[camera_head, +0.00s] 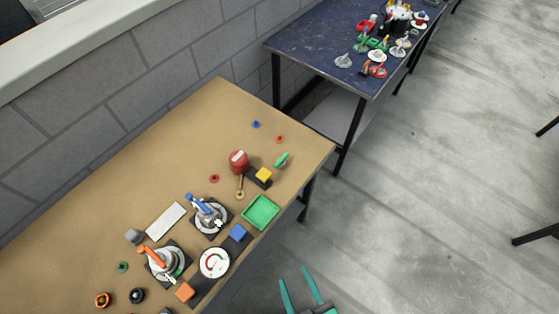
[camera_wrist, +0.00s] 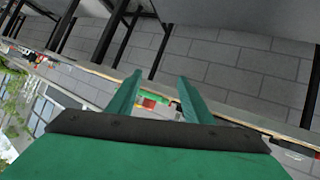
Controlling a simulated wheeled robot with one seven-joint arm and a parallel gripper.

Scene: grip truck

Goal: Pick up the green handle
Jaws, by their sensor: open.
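A small green handle-like piece (camera_head: 281,160) stands near the far right edge of the brown table, beside a yellow block. It is the likeliest green handle, but it is small and its shape is hard to make out. My gripper (camera_head: 294,276) is at the bottom of the head view, open and empty, off the table's right edge and well apart from the piece. In the wrist view my gripper (camera_wrist: 160,77) shows two spread green fingers. A small green and red patch appears between them in the distance; I cannot tell what it is.
A dark blue table (camera_head: 310,38) with clutter stands behind.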

